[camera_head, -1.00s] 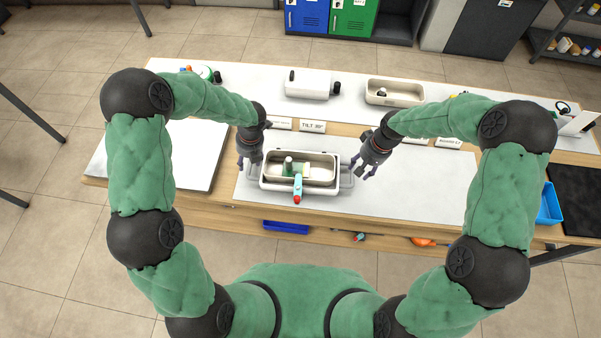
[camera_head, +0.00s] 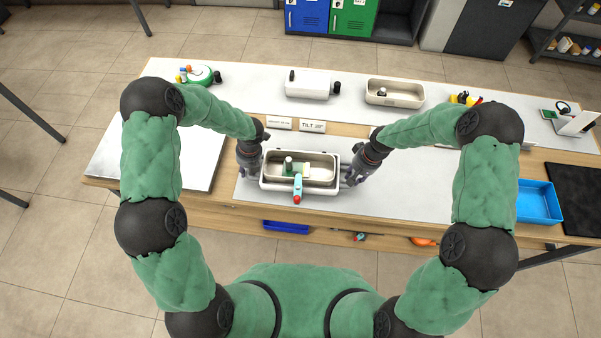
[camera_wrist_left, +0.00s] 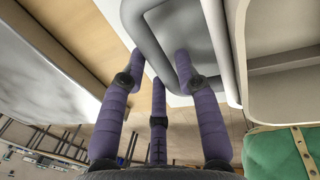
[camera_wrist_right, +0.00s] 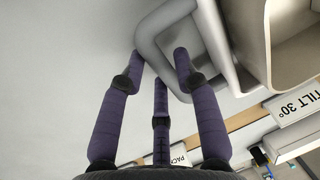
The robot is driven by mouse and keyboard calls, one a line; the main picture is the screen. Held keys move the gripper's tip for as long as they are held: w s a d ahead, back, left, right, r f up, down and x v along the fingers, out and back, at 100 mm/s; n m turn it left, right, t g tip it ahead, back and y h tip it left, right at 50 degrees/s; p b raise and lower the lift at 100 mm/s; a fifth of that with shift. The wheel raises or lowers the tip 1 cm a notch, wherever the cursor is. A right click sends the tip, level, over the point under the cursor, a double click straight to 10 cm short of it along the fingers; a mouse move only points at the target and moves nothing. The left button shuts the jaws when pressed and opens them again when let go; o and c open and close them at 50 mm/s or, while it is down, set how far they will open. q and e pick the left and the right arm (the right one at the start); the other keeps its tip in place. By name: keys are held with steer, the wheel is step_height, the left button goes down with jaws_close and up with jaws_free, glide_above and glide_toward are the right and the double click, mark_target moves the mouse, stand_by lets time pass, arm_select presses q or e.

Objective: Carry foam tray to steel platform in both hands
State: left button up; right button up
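The foam tray (camera_head: 328,188) is a pale tray with a grey loop handle at each end, standing on the grey mat. Inside are a grey cylinder (camera_head: 288,163) and a green-and-cream block. A teal item with a red end (camera_head: 297,190) lies over its front rim. My left gripper (camera_wrist_left: 160,58) is open around the left handle (camera_wrist_left: 150,40), one finger inside the loop. My right gripper (camera_wrist_right: 160,58) is open around the right handle (camera_wrist_right: 148,38) likewise. Contact is unclear. The steel platform (camera_head: 103,160) is the flat pale plate at left, partly behind my left arm.
Label cards (camera_head: 312,126) stand behind the tray. A white device (camera_head: 308,85) and a beige bin (camera_head: 394,92) stand further back. A blue tray (camera_head: 538,203) and a black mat (camera_head: 580,198) are at right. The mat right of the tray is clear.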

arm_select(q)
jaws_close()
arm_select(e)
jaws_close()
arm_select(q)
steer(key=shift+r, duration=0.25)
arm_select(e)
steer(key=shift+r, duration=0.2)
